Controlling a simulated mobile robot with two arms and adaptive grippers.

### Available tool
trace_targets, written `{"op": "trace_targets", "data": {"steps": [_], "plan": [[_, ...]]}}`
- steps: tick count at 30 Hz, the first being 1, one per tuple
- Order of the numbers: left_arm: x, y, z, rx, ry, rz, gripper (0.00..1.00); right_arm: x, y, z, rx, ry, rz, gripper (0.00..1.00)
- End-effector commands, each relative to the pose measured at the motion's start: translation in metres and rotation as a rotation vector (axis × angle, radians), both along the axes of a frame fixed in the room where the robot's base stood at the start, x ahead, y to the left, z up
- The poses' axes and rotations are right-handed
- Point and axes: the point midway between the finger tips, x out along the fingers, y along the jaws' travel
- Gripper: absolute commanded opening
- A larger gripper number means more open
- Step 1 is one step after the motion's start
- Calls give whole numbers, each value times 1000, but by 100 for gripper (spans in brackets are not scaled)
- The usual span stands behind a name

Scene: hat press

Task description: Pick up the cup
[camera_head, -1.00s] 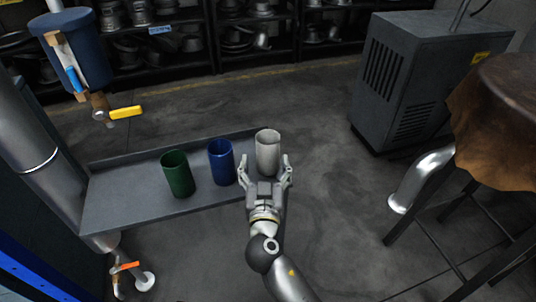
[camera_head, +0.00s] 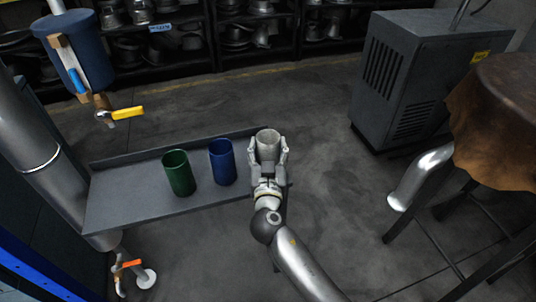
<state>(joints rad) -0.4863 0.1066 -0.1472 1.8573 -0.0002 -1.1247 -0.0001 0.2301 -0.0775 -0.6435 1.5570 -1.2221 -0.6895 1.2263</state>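A light grey cup (camera_head: 268,148) stands upright at the right end of a grey metal shelf (camera_head: 130,203). My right gripper (camera_head: 268,146) reaches it from the front, with one finger on each side. Both fingers appear to touch its walls, and the gripper hides its lower part. A blue cup (camera_head: 222,163) stands just left of the gripper. A green cup (camera_head: 179,174) stands further left. Both are upright and apart from the gripper. My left gripper is not in view.
A blue tank (camera_head: 85,62) with a yellow-handled valve (camera_head: 126,113) is at upper left. A dark grey machine cabinet (camera_head: 420,80) and a stool with a brown leather cover (camera_head: 500,130) are at right. The floor between shelf and cabinet is clear.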

Motion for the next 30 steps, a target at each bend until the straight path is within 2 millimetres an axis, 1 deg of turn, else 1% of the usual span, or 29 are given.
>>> {"op": "trace_targets", "data": {"steps": [1, 3, 6, 14, 17, 20, 21, 23, 26, 30], "plan": [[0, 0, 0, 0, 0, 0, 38, 0, 0, 0, 0, 0, 0, 44], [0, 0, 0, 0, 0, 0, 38, 0, 0, 0, 0, 0, 0, 35], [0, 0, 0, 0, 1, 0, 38, 0, 0, 1, 0, -1, 0, 24], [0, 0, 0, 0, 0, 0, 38, 0, 0, 2, 0, -1, 0, 24], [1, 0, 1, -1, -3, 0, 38, 0, 0, 6, 2, -1, 0, 24], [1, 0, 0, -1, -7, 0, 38, 0, 0, 16, 3, -3, 0, 24], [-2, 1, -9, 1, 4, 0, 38, 0, 1, 22, 4, -3, 0, 24], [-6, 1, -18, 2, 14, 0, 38, 0, 1, 35, 6, -4, 1, 24], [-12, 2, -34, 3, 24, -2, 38, -13, -3, 49, 5, -1, 0, 24], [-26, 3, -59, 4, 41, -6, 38, -34, -10, 76, 6, -2, 0, 24]]}}
